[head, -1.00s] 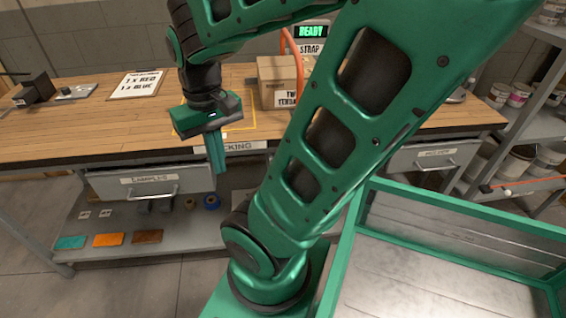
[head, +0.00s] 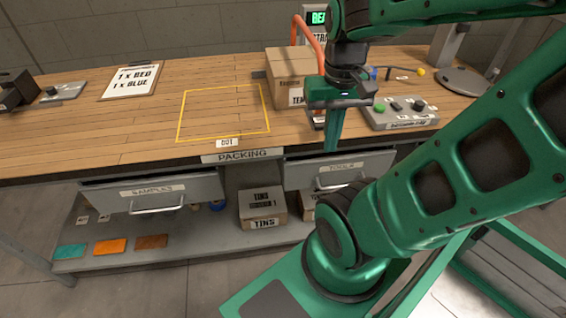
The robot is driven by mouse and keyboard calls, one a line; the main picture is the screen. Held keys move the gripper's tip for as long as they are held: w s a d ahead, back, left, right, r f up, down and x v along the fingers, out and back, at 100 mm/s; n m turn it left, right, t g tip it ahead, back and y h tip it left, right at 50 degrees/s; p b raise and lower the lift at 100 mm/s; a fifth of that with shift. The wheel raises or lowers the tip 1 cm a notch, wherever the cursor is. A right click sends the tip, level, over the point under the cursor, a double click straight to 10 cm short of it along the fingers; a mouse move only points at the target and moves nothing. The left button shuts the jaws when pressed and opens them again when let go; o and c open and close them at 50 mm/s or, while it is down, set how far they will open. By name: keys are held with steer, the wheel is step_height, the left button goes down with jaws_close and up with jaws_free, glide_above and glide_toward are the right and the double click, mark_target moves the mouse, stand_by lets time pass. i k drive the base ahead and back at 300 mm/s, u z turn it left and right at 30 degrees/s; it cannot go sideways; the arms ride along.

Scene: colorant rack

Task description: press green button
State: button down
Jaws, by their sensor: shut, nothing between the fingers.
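The green button (head: 380,107) is a small round knob on the left part of a grey control box (head: 403,119) at the right of the packing table. Dark controls sit beside it on the same box. My gripper (head: 332,148) is shut and empty, with its fingers pointing down at the table's front edge. In the picture it is left of the control box and apart from the green button. The button is in plain sight.
A cardboard box (head: 291,77) stands behind my gripper, with an orange curved tube (head: 309,35) near it. A clipboard (head: 131,83) lies at the left. The yellow outlined area (head: 222,112) is empty. Drawers (head: 152,191) stand below the table edge.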

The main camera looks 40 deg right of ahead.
mark_target(379, 108)
steer(key=u, duration=0.05)
steer(key=k, duration=0.85)
steer(key=z, duration=0.55)
steer(key=i, duration=1)
